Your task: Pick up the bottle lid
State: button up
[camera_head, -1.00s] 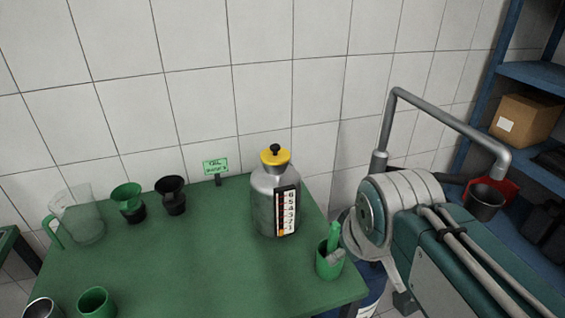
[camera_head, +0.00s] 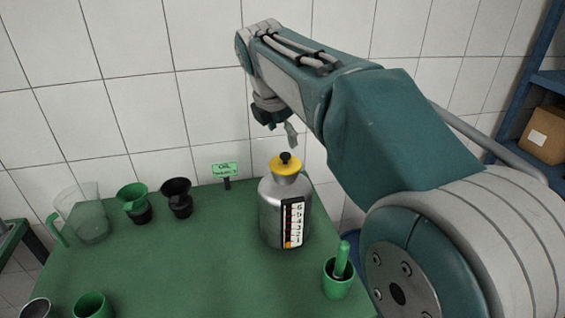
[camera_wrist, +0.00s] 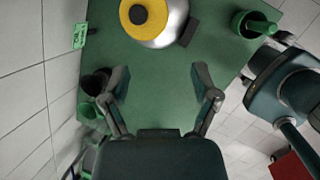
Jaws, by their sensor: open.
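The bottle lid (camera_head: 285,166) is yellow with a black knob and sits on top of the silver bottle (camera_head: 274,205). The bottle stands upright on the green table (camera_head: 190,270) and has a numbered level strip on its front. In the wrist view the lid (camera_wrist: 144,15) shows from above near the top edge, on the bottle (camera_wrist: 170,36). My gripper (camera_wrist: 158,82) is open and empty, with its two fingers spread below the lid in that view. In the head view my gripper (camera_head: 283,132) hangs above the lid, apart from it, and partly hidden by my arm.
A clear jug (camera_head: 85,212), a green funnel cup (camera_head: 134,203) and a black one (camera_head: 177,197) stand left of the bottle. A small green sign (camera_head: 225,169) stands behind. A green cup with a handled tool (camera_head: 338,279) stands at front right. The table's middle is clear.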

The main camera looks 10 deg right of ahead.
aim_at(285, 154)
jog(key=w+f+n, duration=0.1)
jog(key=w, duration=0.1)
jog(key=w+f+n, duration=0.1)
jog(key=w+f, duration=0.1)
jog(key=w+f+n, duration=0.2)
jog(key=shift+d+f+h, duration=0.25)
jog(key=shift+d+h, duration=0.05)
jog(key=shift+d, duration=0.05)
jog(key=x, duration=0.5)
jog(key=shift+s+d, duration=0.15)
jog(key=shift+s, duration=0.15)
jog(key=c, duration=1)
